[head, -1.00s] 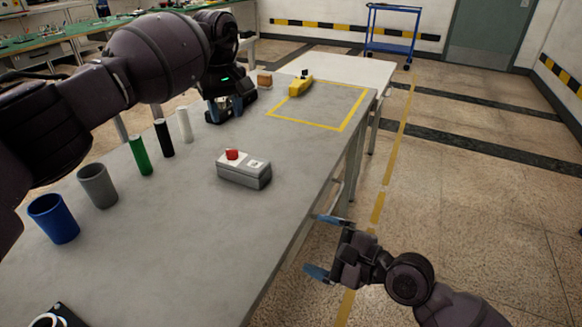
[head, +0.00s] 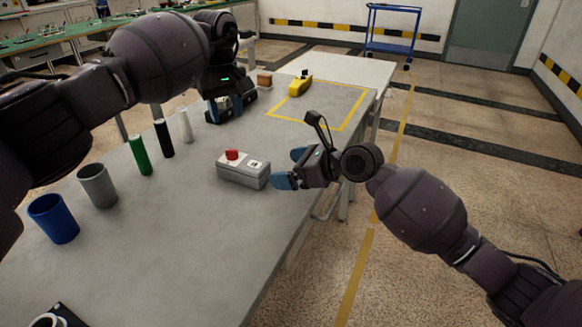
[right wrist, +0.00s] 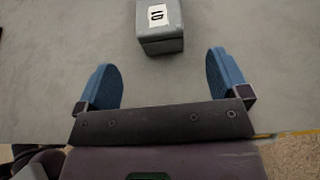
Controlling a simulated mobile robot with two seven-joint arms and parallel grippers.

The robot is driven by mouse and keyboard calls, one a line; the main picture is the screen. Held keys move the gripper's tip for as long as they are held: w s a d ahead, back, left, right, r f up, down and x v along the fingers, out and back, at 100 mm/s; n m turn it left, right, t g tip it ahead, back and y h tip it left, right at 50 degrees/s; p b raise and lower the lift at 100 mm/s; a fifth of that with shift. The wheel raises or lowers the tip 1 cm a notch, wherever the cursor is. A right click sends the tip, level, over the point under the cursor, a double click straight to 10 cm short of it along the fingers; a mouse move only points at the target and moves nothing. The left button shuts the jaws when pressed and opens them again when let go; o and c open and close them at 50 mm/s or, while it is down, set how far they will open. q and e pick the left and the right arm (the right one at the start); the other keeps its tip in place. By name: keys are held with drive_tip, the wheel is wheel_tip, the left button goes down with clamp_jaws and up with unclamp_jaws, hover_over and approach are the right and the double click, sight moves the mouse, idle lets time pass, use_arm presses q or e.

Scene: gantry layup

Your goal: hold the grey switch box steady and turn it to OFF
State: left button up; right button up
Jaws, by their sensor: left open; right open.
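The grey switch box (head: 240,174) lies on the grey table and has a red knob (head: 232,155) and a white label on top. The knob's exact setting is too small to tell. In the right wrist view the box's near end (right wrist: 161,40) shows just beyond and between the fingertips. My right gripper (head: 290,168) is open, at the box's right end, with its two blue fingers apart and nothing between them; it also shows in the right wrist view (right wrist: 168,78). My left gripper (head: 217,110) is open above the table's far left part, away from the box.
A blue cup (head: 53,219), a grey cup (head: 97,186), and green (head: 139,156), black (head: 164,138) and white (head: 185,124) cylinders line the left side. A yellow tool (head: 300,84) lies by a yellow taped outline at the back. The table around the box is clear.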

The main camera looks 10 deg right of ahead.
sight(254, 170)
drive_tip(key=x, duration=1)
drive_tip(key=shift+w+a+f, duration=0.15)
drive_tip(key=shift+a+f, duration=0.05)
drive_tip(key=shift+a, duration=0.05)
drive_tip(key=shift+c, duration=0.4)
